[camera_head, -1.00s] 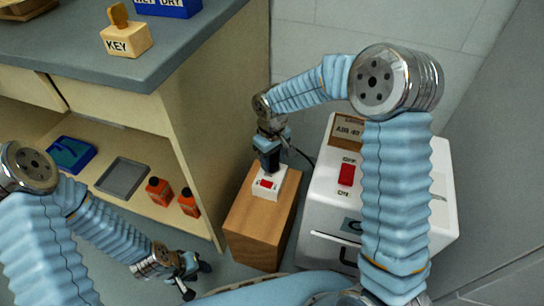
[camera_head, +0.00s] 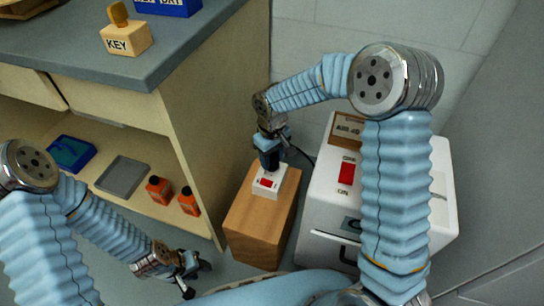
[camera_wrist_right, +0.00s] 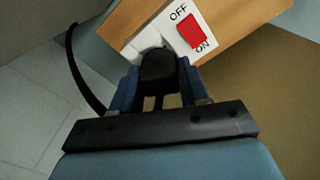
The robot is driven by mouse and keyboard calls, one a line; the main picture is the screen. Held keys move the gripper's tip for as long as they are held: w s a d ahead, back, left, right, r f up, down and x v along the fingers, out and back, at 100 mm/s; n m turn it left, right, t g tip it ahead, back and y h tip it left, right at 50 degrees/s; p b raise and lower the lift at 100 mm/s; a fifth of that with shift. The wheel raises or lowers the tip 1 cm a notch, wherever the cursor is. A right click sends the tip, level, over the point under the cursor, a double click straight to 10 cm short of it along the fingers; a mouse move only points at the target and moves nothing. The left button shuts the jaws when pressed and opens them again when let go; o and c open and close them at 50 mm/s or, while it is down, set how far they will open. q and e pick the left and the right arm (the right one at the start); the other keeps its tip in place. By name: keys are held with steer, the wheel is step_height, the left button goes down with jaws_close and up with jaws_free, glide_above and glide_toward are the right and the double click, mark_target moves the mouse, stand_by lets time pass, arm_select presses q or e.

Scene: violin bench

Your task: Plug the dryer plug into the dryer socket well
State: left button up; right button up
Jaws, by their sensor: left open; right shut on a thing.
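The dryer plug (camera_wrist_right: 158,72) is a black body with a black cord, gripped between the fingers of my right gripper (camera_head: 270,151). In the right wrist view my right gripper (camera_wrist_right: 160,85) is shut on it, with the plug's front end at the white socket unit (camera_wrist_right: 165,32). The white dryer socket (camera_head: 268,184) with a red switch sits on top of a wooden block (camera_head: 262,222). The plug's front meets or overlaps the socket's face; whether its pins are in is hidden. My left gripper (camera_head: 187,270) is open and empty, low at the left.
A white box with a red switch (camera_head: 346,173) stands right of the block. A shelf unit (camera_head: 215,120) on the left holds a grey tray (camera_head: 121,177), a blue tray (camera_head: 71,153) and orange bottles (camera_head: 159,190). A KEY block (camera_head: 126,39) is on the bench top.

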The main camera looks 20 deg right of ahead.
mark_target(272, 156)
steer(key=shift+f+b, duration=0.95)
steer(key=shift+f, duration=0.35)
steer(key=o, duration=1.1)
steer(key=shift+c, duration=0.2)
steer(key=shift+a, duration=0.1)
steer(key=shift+r, duration=0.2)
step_height(272, 156, up, 13)
steer(key=p, duration=0.2)
steer(key=shift+r, duration=0.2)
